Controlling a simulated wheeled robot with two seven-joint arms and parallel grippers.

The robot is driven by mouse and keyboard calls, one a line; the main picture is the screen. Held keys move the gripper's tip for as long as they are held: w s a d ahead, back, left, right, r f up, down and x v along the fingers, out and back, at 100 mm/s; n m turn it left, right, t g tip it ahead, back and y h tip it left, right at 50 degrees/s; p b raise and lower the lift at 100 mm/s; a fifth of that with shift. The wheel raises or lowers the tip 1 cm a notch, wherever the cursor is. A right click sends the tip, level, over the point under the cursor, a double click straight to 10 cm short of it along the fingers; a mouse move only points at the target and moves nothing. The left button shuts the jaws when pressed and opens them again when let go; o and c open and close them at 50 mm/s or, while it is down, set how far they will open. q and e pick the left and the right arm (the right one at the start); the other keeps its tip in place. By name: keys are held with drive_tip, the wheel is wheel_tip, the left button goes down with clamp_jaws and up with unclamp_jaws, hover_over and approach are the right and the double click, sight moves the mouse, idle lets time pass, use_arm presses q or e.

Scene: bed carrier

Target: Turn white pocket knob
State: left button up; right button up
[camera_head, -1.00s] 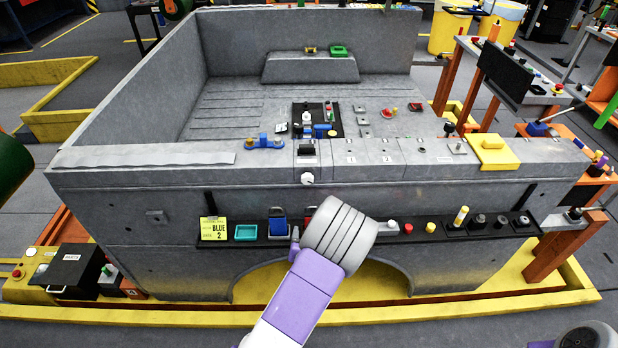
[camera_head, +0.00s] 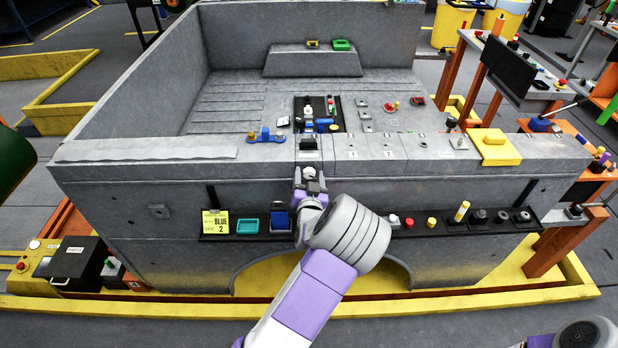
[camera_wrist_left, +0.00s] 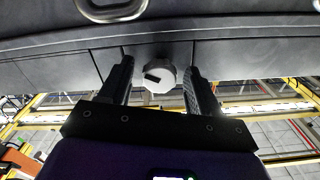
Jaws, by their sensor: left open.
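The white pocket knob (camera_head: 309,172) is on the upper front face of the grey bed carrier (camera_head: 120,215). In the left wrist view the knob (camera_wrist_left: 158,77) is a pale, many-sided knob with a dark slot mark on its face. My left gripper (camera_head: 309,184) is at the knob in the head view. In the left wrist view its two dark fingers (camera_wrist_left: 158,84) are apart, one on each side of the knob, with gaps visible. Part of the knob is hidden by the gripper in the head view. My right gripper is not in view.
A dark shelf (camera_head: 420,229) below holds a teal tray (camera_head: 247,226), a blue padlock (camera_head: 280,220) and several knobs and buttons. A yellow card (camera_head: 216,222) hangs at its left. A yellow block (camera_head: 495,147) sits on the top ledge at right.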

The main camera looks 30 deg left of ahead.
use_arm(q)
drive_tip(key=c, duration=1)
drive_tip(key=shift+f+n+b, duration=0.1)
drive_tip(key=shift+n+b, duration=1)
drive_tip(key=shift+c, duration=0.2)
drive_tip(key=n+b, duration=1)
drive_tip(key=b, duration=0.2)
drive_tip(key=shift+n, duration=0.4)
drive_tip(key=shift+n+b, duration=0.7)
drive_tip(key=shift+n, duration=1.1)
drive_tip(key=n, duration=0.5)
drive_tip(key=shift+d+r+n, duration=0.1)
drive_tip(key=shift+r+n, duration=0.1)
drive_tip(key=shift+n, duration=0.1)
